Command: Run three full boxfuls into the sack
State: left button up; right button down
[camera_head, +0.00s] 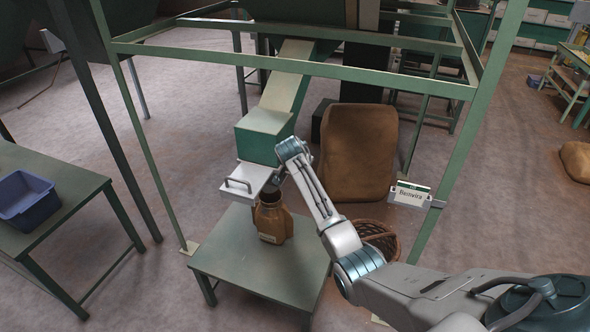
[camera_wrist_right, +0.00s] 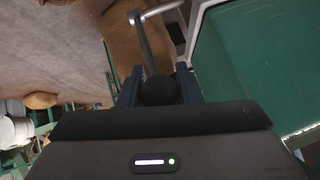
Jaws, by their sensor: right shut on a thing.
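A green measuring box (camera_head: 258,146) sits at the low end of a sloping chute (camera_head: 286,84). A pale metal slide plate (camera_head: 246,179) with a bar handle sticks out below it. A brown open-topped sack (camera_head: 273,223) stands upright on a low green table (camera_head: 230,255), under the box outlet. My right gripper (camera_head: 276,180) is beside the box. The right wrist view shows it shut on a dark round knob (camera_wrist_right: 159,91) on a metal lever (camera_wrist_right: 148,45), with the green box wall (camera_wrist_right: 250,75) close by. The box's contents are hidden. My left gripper is out of view.
A green frame (camera_head: 300,68) surrounds the chute. A large brown sack (camera_head: 359,150) and a wicker basket (camera_head: 375,237) stand behind and right of the table. A lettered sign (camera_head: 410,195) hangs on a post. A blue bin (camera_head: 27,199) sits on a left table.

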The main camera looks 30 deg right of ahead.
jog(key=shift+w+d+r+b, duration=0.2)
jog(key=shift+w+d+r, duration=0.2)
jog(key=shift+w+d, duration=0.2)
jog(key=shift+w+d+r+b, duration=0.15)
jog(key=shift+w+d+r, duration=0.25)
jog(key=shift+d, duration=0.25)
jog(key=shift+w, duration=0.1)
jog(key=shift+f, duration=0.2)
dwell(0.9)
jog(key=c, duration=1.3)
grip_release()
jog(key=shift+o, duration=1.2)
jog(key=shift+w+d+f, duration=0.1)
jog(key=shift+w+f, duration=0.05)
jog(key=b+v, duration=0.3)
jog(key=v, duration=0.7)
jog(key=shift+r, duration=0.3)
